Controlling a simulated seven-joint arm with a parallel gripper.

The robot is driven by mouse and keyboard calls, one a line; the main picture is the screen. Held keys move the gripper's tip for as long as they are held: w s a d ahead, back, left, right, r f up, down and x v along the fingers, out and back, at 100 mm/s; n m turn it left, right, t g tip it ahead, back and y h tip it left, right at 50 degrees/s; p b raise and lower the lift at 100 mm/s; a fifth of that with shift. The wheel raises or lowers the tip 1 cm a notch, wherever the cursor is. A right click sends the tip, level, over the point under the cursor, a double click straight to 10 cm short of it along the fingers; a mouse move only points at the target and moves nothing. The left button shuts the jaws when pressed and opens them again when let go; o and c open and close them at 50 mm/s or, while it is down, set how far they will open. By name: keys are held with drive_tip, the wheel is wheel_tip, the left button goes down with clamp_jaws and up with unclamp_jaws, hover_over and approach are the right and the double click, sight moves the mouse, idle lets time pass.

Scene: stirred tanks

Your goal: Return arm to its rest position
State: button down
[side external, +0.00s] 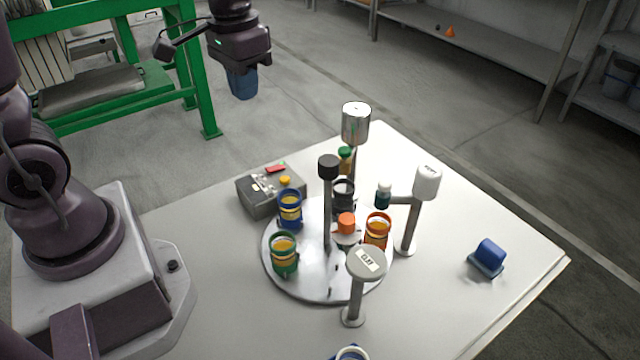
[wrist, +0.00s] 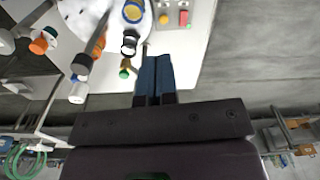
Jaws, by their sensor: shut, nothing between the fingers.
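My gripper (side external: 243,84) hangs at the top of the side external view, past the far left edge of the white table and high above the grey floor. Its blue fingers point down. In the wrist view my gripper (wrist: 155,58) shows its two blue fingers side by side, closed against each other with nothing between them. It touches nothing. My arm's base stands at the left of the table in the side external view; the links between base and wrist are mostly out of frame.
The white table (side external: 440,290) bears a round plate (side external: 300,285) with several coloured cups, posts with white and silver heads, a grey control box (side external: 262,205) and a blue block (side external: 490,252). A green frame (side external: 205,100) stands behind, left of my gripper. Air around the gripper is free.

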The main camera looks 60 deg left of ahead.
drive_tip(key=s+d+r+m+t, duration=0.1)
drive_tip(key=s+d+r+t, duration=0.3)
drive_tip(key=s+r, duration=0.3)
drive_tip(key=s+d, duration=0.1)
drive_tip(key=s, duration=0.1)
drive_tip(key=shift+s+d+r+t, duration=0.3)
drive_tip(key=shift+s+d, duration=0.05)
drive_tip(key=shift+d, duration=0.05)
drive_tip(key=c, duration=1.7)
unclamp_jaws()
drive_tip(key=shift+s+d+r, duration=0.1)
drive_tip(key=shift+r, duration=0.25)
drive_tip(key=o, duration=0.7)
drive_tip(key=shift+w+a+f+n+g, duration=0.15)
drive_tip(key=shift+w+a+f+g, duration=0.1)
drive_tip(key=shift+w+a+f, duration=0.25)
drive_tip(key=shift+w+a+f+n+g, duration=0.2)
drive_tip(key=shift+a+f+g, duration=0.1)
drive_tip(key=shift+f, duration=0.3)
drive_tip(key=shift+c, duration=0.2)
drive_tip(key=m+g, duration=0.1)
drive_tip(key=g, duration=0.3)
hover_over(281, 166)
wheel_tip(281, 166, down, 15)
wheel_tip(281, 166, down, 13)
drive_tip(key=shift+r, duration=0.15)
